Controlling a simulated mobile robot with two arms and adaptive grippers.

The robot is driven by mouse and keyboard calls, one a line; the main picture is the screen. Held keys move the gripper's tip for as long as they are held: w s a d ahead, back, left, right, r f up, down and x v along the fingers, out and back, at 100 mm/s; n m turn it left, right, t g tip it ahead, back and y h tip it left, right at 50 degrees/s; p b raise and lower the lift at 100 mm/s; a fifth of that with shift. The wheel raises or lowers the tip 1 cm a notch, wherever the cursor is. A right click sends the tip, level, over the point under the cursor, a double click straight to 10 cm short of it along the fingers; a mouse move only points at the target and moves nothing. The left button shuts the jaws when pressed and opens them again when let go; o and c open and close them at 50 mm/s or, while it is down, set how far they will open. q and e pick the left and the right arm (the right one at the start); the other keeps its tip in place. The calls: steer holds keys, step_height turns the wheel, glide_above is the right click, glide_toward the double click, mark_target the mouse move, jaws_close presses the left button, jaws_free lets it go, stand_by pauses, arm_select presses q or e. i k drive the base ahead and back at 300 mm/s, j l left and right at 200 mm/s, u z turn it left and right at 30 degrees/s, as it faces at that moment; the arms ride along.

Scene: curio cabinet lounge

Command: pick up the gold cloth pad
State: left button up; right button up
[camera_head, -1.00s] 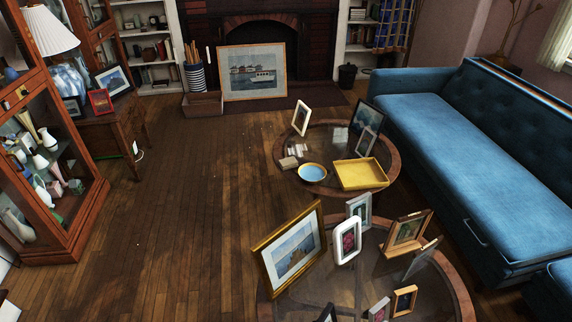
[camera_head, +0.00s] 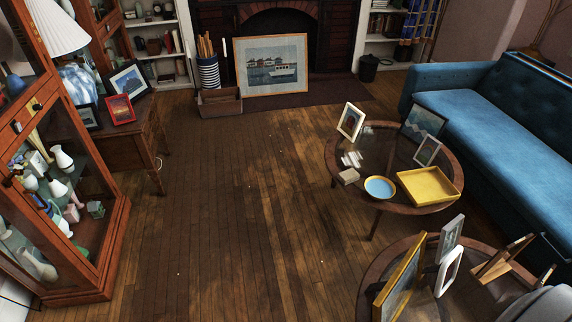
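I cannot make out a separate cloth pad for certain. A yellow-gold square item with raised edges (camera_head: 428,186) lies on the far round table (camera_head: 395,206), at its front right; it looks like a shallow tray, and I cannot tell whether it is cloth. A blue bowl with a yellow rim (camera_head: 380,188) stands just left of it. Neither of my grippers is in view. A smooth grey part, probably of my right arm, shows at the bottom right corner.
The near round table (camera_head: 378,272) holds several frames, including a large gold one (camera_head: 400,284). A blue sofa (camera_head: 510,125) stands at right. A glass-fronted curio cabinet (camera_head: 112,235) stands at left. The wooden floor (camera_head: 230,220) between is clear.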

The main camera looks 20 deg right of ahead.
mark_target(349, 175)
steer(key=i+j+z, duration=0.2)
steer(key=i, duration=0.3)
steer(key=i+j+z, duration=0.2)
steer(key=i, duration=0.3)
steer(key=i+j+z, duration=0.2)
steer(key=i, duration=0.3)
steer(key=i+z, duration=0.25)
steer(key=z, duration=0.15)
steer(key=i+j+z, duration=0.1)
steer(key=i+z, duration=0.15)
steer(key=z, duration=0.15)
steer(key=i+j+z, duration=0.15)
steer(key=z, duration=0.3)
steer(key=i+j+z, duration=0.25)
steer(key=z, duration=0.15)
steer(key=i+j+z, duration=0.15)
steer(key=j+z, duration=0.25)
steer(key=l, duration=0.1)
